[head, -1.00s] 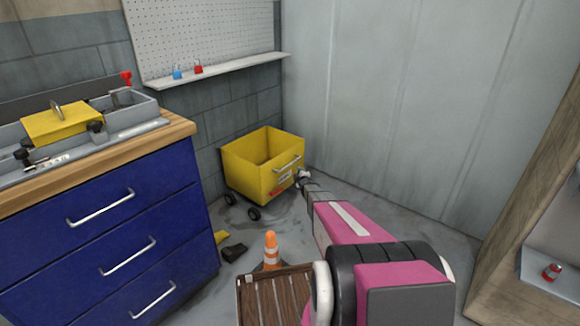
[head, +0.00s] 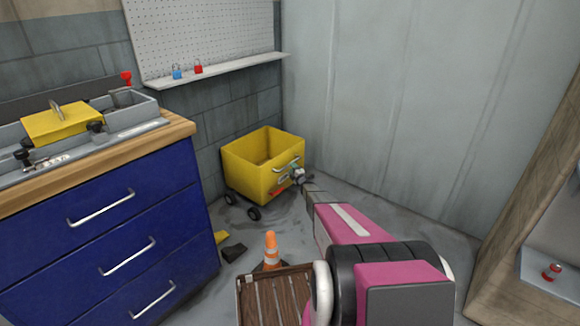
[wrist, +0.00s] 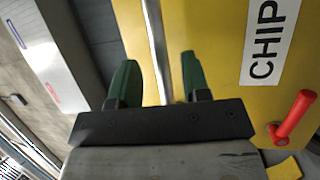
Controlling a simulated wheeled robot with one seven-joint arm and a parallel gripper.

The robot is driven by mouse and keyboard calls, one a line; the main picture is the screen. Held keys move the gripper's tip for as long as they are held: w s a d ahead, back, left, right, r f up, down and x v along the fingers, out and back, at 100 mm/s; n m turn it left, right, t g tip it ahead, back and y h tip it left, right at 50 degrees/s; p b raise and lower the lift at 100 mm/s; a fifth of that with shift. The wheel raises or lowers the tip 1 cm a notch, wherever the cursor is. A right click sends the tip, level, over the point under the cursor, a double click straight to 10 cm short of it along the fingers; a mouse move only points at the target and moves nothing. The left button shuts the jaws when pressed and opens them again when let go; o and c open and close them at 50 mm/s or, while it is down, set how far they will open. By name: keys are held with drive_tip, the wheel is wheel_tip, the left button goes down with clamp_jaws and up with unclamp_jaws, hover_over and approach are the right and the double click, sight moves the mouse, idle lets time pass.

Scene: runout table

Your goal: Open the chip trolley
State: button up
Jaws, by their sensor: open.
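The chip trolley (head: 245,168) is a yellow open-topped bin on black wheels, against the back wall in the head view. Its front carries a metal bar handle (wrist: 153,45), a white label reading CHIP (wrist: 268,42) and a red lever (wrist: 296,114), all showing in the wrist view. My gripper (wrist: 158,75) has green fingers and is open at the trolley's front. In the wrist view the bar runs between the two fingers, apart from both as far as I can see. My gripper also shows small in the head view (head: 289,168), partly covering the handle.
A blue drawer cabinet (head: 110,240) with a machine on top stands at the left. An orange cone (head: 271,250) and a dark block (head: 233,251) are on the floor before the trolley. A wooden shelf unit (head: 520,200) stands at the right.

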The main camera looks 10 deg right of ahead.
drive_tip(key=x, duration=0.4)
clamp_jaws()
drive_tip(key=s+d, duration=1.3)
drive_tip(key=s, duration=0.3)
drive_tip(key=s+d, duration=1.4)
drive_tip(key=s, duration=0.3)
drive_tip(key=shift+s, duration=0.3)
unclamp_jaws()
drive_tip(key=v, duration=1)
drive_tip(key=shift+s, duration=0.35)
drive_tip(key=shift+d+f, duration=0.1)
